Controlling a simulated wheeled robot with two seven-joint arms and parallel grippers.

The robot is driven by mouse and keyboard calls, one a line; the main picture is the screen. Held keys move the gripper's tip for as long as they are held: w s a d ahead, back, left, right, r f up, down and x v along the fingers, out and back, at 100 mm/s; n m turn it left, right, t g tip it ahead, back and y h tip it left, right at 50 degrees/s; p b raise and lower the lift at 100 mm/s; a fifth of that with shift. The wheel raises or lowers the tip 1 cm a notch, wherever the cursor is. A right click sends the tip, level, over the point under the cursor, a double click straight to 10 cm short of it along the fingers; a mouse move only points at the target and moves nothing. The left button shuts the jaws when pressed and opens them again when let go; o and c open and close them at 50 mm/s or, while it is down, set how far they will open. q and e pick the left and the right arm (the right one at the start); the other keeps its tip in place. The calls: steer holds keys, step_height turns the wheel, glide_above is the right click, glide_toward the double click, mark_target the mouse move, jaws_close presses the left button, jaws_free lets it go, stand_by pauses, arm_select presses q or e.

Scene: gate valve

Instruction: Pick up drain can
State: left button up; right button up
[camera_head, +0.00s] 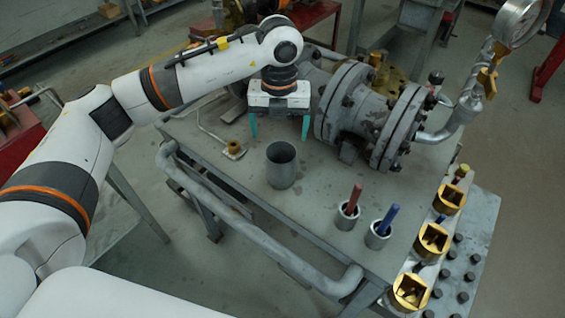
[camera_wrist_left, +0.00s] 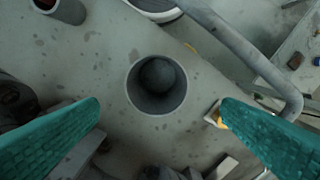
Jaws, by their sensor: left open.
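The drain can (camera_head: 282,166) is an open grey metal cylinder standing upright on the grey workbench (camera_head: 240,172). In the left wrist view I look down into the can (camera_wrist_left: 157,107), which appears ahead of and between the two teal fingers. My left gripper (camera_head: 279,128) is open and empty, with its teal fingers pointing down behind the can and apart from it. The fingers also show at both sides of the left wrist view (camera_wrist_left: 160,108). My right gripper is not in view.
A flanged gate valve body (camera_head: 370,112) stands right of my left gripper. Two small cups hold a red-handled tool (camera_head: 355,200) and a blue-handled tool (camera_head: 388,218). Brass sockets (camera_head: 433,240) line the right edge. A bent pipe (camera_head: 250,225) runs along the bench front.

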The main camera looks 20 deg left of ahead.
arm_select(q)
glide_toward(281, 162)
steer(key=s, duration=0.2)
steer(key=shift+s+d+f, duration=0.3)
steer(key=shift+s+f, duration=0.05)
steer(key=shift+s+d+f+p, duration=0.15)
steer(key=shift+f+p, duration=0.65)
steer(key=shift+f, duration=1.95)
steer(key=shift+c, duration=0.5)
